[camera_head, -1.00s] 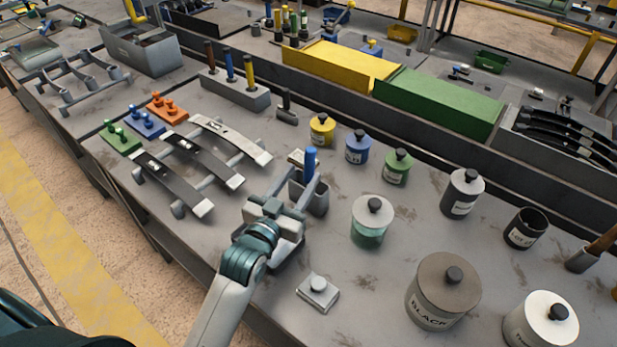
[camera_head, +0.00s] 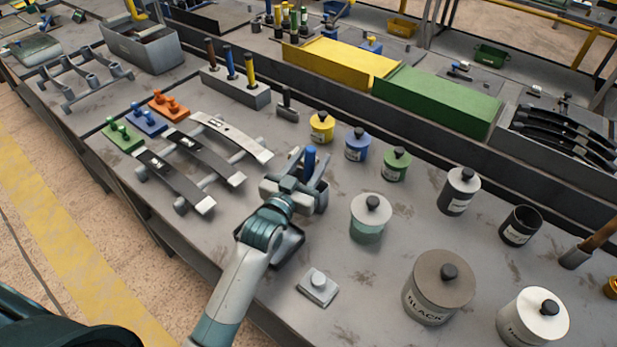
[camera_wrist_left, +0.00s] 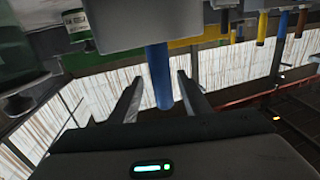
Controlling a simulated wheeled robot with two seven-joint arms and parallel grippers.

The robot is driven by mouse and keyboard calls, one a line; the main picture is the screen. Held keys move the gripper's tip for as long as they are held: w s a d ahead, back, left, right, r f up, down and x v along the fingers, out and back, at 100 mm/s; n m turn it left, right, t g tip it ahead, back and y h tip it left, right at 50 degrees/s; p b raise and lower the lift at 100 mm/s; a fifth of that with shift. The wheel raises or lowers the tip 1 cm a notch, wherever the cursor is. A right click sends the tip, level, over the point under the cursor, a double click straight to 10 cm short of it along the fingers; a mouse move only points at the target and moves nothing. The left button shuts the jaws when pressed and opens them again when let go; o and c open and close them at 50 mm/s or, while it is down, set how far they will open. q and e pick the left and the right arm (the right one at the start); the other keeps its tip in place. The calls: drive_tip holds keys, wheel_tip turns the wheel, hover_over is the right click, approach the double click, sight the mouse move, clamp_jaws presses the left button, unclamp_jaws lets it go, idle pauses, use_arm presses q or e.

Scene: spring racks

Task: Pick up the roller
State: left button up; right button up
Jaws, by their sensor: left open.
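The roller (camera_head: 310,158) shows as an upright blue handle standing in a grey holder (camera_head: 321,203). Its lower part is hidden in the holder and behind my gripper. In the left wrist view the blue handle (camera_wrist_left: 161,78) shows between the two fingers, with the grey holder (camera_wrist_left: 140,22) above it in the picture. My left gripper (camera_head: 311,168) is open at the handle, one finger on each side. A gap shows on both sides of the handle in the wrist view, so it is not clamped. My right gripper is not in view.
A green-white jar (camera_head: 369,220) stands close to the right of the holder, and a small grey lidded block (camera_head: 318,287) lies nearer. Leaf springs on a rack (camera_head: 190,165) lie to the left. Yellow, blue and green pots stand behind. Bare tabletop lies between the jars.

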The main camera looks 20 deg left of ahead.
use_arm(q)
drive_tip(key=w+p, duration=0.1)
drive_tip(key=w, duration=0.3)
drive_tip(key=shift+d, duration=0.1)
idle(0.3)
clamp_jaws()
